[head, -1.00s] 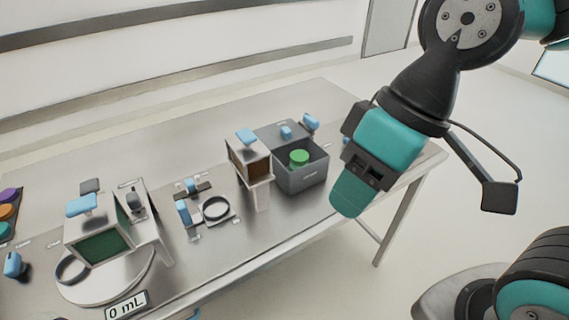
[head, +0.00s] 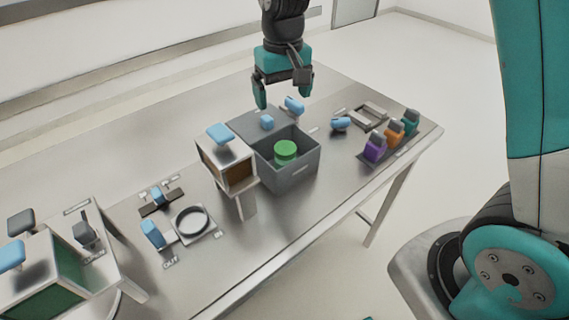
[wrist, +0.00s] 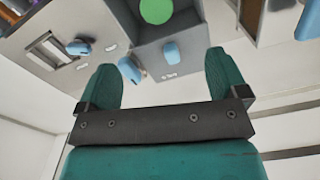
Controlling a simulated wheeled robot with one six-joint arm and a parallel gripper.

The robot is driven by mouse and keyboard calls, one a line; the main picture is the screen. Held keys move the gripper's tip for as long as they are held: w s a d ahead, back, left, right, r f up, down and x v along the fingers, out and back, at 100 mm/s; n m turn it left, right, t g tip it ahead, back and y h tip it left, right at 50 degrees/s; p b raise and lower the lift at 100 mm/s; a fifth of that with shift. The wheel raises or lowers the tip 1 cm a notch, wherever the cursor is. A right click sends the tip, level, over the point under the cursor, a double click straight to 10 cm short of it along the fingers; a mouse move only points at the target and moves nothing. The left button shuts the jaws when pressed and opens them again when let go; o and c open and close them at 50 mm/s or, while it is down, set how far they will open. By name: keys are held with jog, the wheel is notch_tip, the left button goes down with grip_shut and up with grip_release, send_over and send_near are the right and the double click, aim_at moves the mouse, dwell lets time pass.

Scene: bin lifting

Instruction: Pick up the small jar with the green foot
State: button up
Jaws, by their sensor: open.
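A round green piece (head: 285,150) stands inside a grey open bin (head: 297,184); I take it for the small jar's green part. Only its top and a bit of side show, and the bin walls hide the rest. My gripper (head: 284,92) is open and empty, above the table behind the bin, fingers pointing down. In the wrist view the green piece (wrist: 156,10) is at the top edge, beyond and between the open fingers of my gripper (wrist: 160,65), with the bin (wrist: 172,34) around it. The gripper touches neither.
A brown-fronted box on a stand (head: 226,165) is close to the bin's left. A blue-handled lid (head: 267,122) and another blue handle (head: 294,105) are behind it. Purple, orange and teal bottles (head: 394,138) stand at right. A black ring (head: 192,220) lies to the left.

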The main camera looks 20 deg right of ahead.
aim_at(285, 147)
notch_tip(285, 147, down, 13)
jog(key=shift+w+d+r+p, duration=0.1)
jog(key=shift+w+r+p, duration=0.1)
jog(key=shift+p, duration=1.05)
jog(key=shift+s+d+f+p, duration=0.15)
jog(key=shift+f+p, duration=0.9)
jog(key=shift+f, duration=1.5)
jog(key=c, duration=1.1)
